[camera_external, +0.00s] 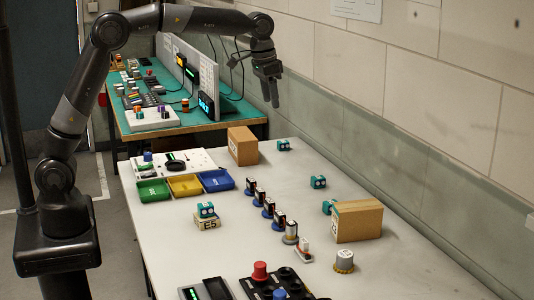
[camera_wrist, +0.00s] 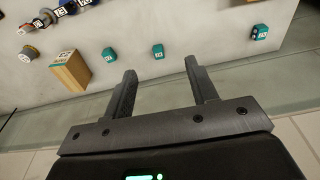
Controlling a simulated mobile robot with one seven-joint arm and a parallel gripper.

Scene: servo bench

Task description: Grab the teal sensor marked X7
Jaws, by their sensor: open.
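Several teal sensors with pale labels are on the white bench; I cannot read which one is marked X7. One sensor (camera_external: 283,145) sits at the far end, another (camera_external: 318,182) is nearer, and a third (camera_external: 328,207) is beside a tan box. In the wrist view, three sensors show: one near the box (camera_wrist: 108,54), one in the middle (camera_wrist: 158,51), and one at right (camera_wrist: 259,32). My gripper (camera_external: 270,92) is open and empty, high above the far end of the bench; its fingers (camera_wrist: 160,68) frame empty space.
A tan box (camera_external: 358,222) stands near the wall (camera_external: 420,130), and another (camera_external: 242,146) stands at the far end. A row of small servos (camera_external: 268,207) runs mid-bench. Coloured trays (camera_external: 185,186) lie at left. The bench (camera_external: 390,270) is clear at the front right.

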